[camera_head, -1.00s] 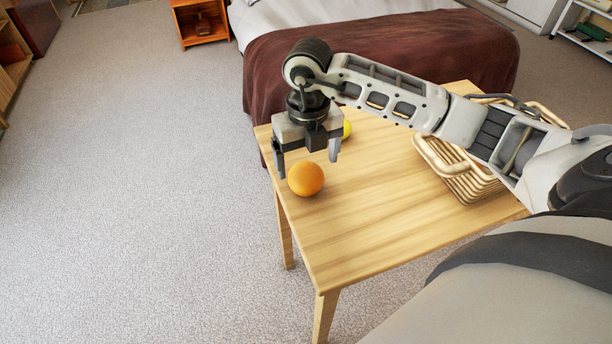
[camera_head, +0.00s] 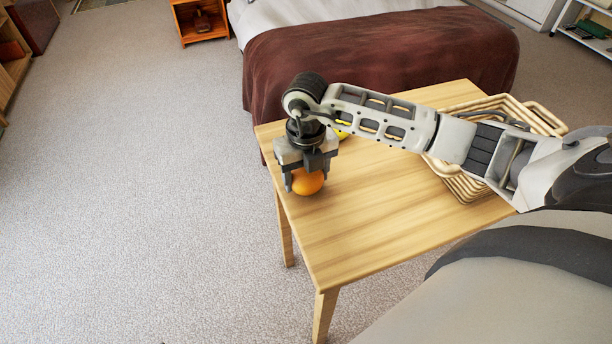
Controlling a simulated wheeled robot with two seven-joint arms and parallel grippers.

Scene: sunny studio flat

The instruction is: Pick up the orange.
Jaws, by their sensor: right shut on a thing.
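The orange (camera_head: 308,184) is at the left edge of the wooden table (camera_head: 375,215). My right gripper (camera_head: 307,182) has come down over it from above and is shut on it, with a finger at each side. The gripper body hides the top of the orange. The orange appears to rest on the tabletop. My left gripper does not show.
A yellow fruit (camera_head: 342,131) lies behind my right arm, partly hidden. A wicker basket (camera_head: 462,184) stands on the right side of the table, partly under my arm. A bed with a brown blanket (camera_head: 385,55) is behind the table. The front of the tabletop is clear.

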